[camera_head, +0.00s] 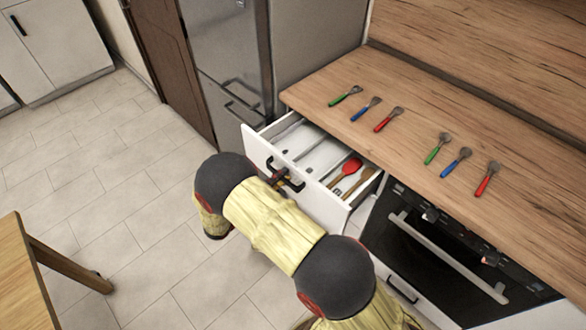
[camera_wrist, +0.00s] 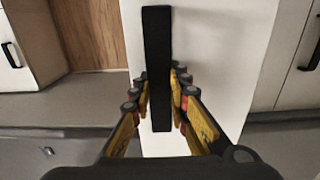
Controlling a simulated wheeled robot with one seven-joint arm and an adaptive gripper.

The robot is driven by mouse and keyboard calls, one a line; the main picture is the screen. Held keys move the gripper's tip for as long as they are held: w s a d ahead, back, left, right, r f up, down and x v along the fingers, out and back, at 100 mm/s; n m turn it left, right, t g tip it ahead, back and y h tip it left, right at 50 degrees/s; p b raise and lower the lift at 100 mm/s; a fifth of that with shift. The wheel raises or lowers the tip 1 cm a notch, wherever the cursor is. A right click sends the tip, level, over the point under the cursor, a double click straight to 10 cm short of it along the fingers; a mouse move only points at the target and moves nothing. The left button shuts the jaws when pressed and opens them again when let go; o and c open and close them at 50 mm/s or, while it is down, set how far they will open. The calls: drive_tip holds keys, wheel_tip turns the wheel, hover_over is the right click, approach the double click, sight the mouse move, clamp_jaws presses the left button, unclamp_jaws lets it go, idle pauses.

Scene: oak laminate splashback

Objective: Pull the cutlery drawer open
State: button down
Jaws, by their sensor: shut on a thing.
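The cutlery drawer (camera_head: 262,150) under the worktop stands well open, its white front pulled out from the cabinet. Inside it are a light tray with compartments, a red spoon (camera_head: 351,167) and a wooden-toned utensil (camera_head: 358,183). My gripper (camera_head: 279,178) is at the drawer's dark bar handle (camera_head: 294,185), shut on it. In the wrist view the fingers (camera_wrist: 159,95) close on both sides of the black handle (camera_wrist: 157,45), with the white drawer front (camera_wrist: 210,50) behind. My arm hides part of the drawer front in the head view.
Several spoons and forks with green, blue and red handles lie in two groups on the wooden worktop (camera_head: 420,120). An oven (camera_head: 440,260) stands right of the drawer and a steel fridge (camera_head: 230,60) left. A wooden table (camera_head: 20,270) is at lower left. The tiled floor (camera_head: 110,180) between is clear.

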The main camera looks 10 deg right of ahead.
drive_tip(key=b+v, duration=0.2)
drive_tip(key=v, duration=1.4)
drive_tip(key=shift+s, duration=0.1)
drive_tip(key=c, duration=1.7)
unclamp_jaws()
drive_tip(key=shift+a, duration=0.1)
drive_tip(key=v, duration=1.2)
